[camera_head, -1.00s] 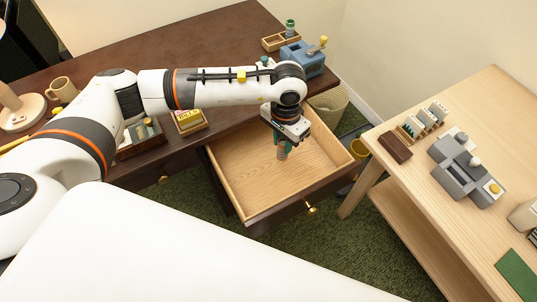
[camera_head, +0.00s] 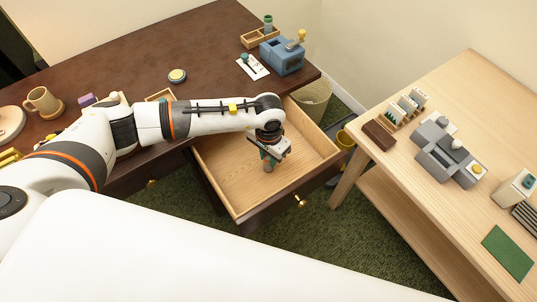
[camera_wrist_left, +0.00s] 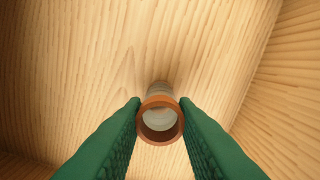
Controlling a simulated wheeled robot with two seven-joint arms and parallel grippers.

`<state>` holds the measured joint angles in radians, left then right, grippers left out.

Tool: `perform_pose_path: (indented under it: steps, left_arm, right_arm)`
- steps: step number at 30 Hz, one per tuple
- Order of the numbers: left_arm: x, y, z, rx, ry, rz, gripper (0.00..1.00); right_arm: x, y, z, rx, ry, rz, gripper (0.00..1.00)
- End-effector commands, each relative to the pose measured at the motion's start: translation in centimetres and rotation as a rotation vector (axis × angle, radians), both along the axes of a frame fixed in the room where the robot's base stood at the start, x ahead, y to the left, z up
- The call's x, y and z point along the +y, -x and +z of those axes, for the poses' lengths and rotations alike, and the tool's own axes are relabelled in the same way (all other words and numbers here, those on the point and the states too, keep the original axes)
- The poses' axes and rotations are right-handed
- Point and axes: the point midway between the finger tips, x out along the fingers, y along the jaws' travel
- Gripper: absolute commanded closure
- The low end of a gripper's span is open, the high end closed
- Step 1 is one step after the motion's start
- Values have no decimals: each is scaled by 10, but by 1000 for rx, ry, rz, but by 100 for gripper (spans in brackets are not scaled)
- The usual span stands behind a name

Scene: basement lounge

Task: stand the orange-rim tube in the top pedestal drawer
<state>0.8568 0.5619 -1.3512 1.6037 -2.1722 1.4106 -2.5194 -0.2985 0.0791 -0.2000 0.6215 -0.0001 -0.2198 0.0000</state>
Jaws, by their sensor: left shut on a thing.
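The orange-rim tube (camera_wrist_left: 160,120) is upright between the green fingers of my left gripper (camera_wrist_left: 160,122) in the left wrist view, its open orange rim facing the camera. My left gripper is shut on it. In the head view the tube (camera_head: 269,166) shows as a small grey-green piece below my left gripper (camera_head: 268,155), inside the outline of the open top pedestal drawer (camera_head: 235,180). The drawer's pale wooden floor (camera_wrist_left: 80,70) fills the left wrist view. I cannot tell whether the tube's base touches the floor. My right gripper is not in view.
The dark desk (camera_head: 120,65) holds a blue machine (camera_head: 283,55), a wooden tray with a green-capped tube (camera_head: 268,24), and a mug (camera_head: 43,101). A light table (camera_head: 450,90) with grey devices stands right. A bin (camera_head: 312,99) is behind the drawer, whose inside is otherwise bare.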

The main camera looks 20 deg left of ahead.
Motion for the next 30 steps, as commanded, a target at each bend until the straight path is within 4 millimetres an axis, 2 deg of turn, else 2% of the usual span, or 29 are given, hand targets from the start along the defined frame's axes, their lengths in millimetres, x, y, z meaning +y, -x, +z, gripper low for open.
perform_pose_path:
  steps: [2,3,6,14,19,30]
  left_arm:
    - [0,0,-4,0,-1,0,96]
    - [0,0,-2,0,-1,0,70]
    - [0,0,-2,1,0,1,53]
    - [0,0,-2,1,0,1,53]
    - [0,-1,7,-2,0,0,53]
    - [0,-1,83,-4,-1,0,53]
  right_arm:
    - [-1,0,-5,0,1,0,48]
    - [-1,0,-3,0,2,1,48]
    - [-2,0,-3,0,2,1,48]
    - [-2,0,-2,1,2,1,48]
    - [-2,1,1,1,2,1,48]
    - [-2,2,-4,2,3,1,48]
